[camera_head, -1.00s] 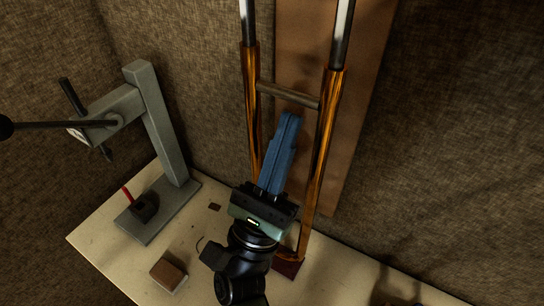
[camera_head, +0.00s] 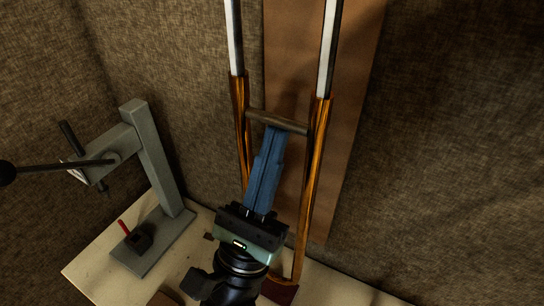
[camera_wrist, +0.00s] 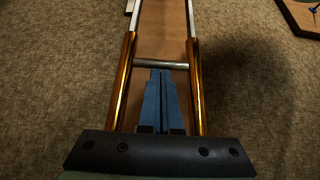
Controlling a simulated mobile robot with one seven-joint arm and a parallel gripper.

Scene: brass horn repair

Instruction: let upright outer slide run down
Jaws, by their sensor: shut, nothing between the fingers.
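The outer slide stands upright as two brass tubes (camera_head: 312,165) joined by a crossbar (camera_head: 278,122). Silver inner tubes (camera_head: 330,48) run up out of its top ends. Its lower end is near a reddish-brown block (camera_head: 281,292) on the bench; my arm hides part of it. My gripper (camera_head: 276,131) is shut and empty, its blue fingers between the brass tubes. The fingertips are just under the crossbar; I cannot tell whether they touch it. In the wrist view the shut fingertips (camera_wrist: 161,72) also lie just below the crossbar (camera_wrist: 161,65).
A brown board (camera_head: 350,130) stands behind the slide. A grey press-like stand (camera_head: 155,160) with a long dark lever is at the left. A small dark block with a red piece (camera_head: 138,238) is at its foot. The bench (camera_head: 335,290) is pale.

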